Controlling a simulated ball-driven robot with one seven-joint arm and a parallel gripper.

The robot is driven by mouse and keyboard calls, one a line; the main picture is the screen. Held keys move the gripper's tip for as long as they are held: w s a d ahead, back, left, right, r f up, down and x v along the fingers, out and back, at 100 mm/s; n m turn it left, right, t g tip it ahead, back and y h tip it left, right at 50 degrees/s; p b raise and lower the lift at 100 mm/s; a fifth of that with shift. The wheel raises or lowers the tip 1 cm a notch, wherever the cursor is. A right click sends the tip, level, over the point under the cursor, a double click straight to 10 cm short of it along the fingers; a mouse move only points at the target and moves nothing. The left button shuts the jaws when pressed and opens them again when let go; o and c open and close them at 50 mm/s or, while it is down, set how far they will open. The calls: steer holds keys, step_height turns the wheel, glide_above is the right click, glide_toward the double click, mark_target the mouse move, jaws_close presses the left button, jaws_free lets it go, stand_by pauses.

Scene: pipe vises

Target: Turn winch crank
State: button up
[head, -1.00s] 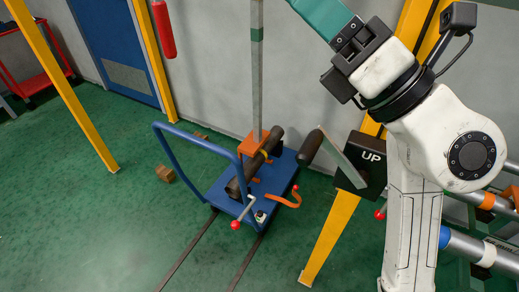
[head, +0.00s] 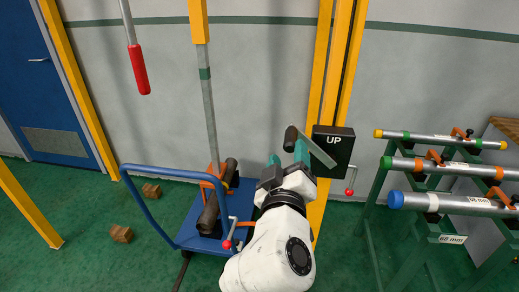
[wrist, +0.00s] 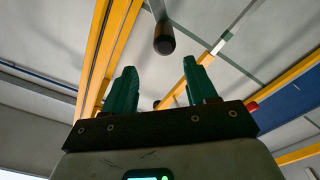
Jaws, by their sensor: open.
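The winch is a black box marked UP (head: 338,150) on a yellow post in the head view. Its flat grey crank arm (head: 319,151) slants up and left from the box to a dark round handle (head: 291,138). My gripper (head: 287,157) is open, with teal fingers pointing up just below the handle. In the wrist view the handle (wrist: 164,41) shows end-on, above and between the two open fingertips (wrist: 164,73). The handle appears beyond the fingertips, not between the pads. My gripper holds nothing.
A blue trolley (head: 186,232) carrying a dark pipe stands left of my arm. A pipe rack (head: 377,190) with several grey pipes stands at the right. A small red-knobbed lever (head: 351,190) hangs below the winch box. A red hanging handle (head: 138,70) is at upper left.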

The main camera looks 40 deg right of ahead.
mark_target(291, 138)
steer(key=shift+s+a+f+g, duration=0.15)
steer(key=shift+s+f+g, duration=0.15)
steer(key=shift+f, duration=0.3)
steer(key=shift+w+f, duration=0.1)
steer(key=p+x, duration=0.2)
steer(key=x, duration=0.8)
steer(key=shift+w+d+f, duration=0.1)
steer(key=shift+w+d, duration=0.05)
steer(key=shift+d, duration=0.1)
jaws_close()
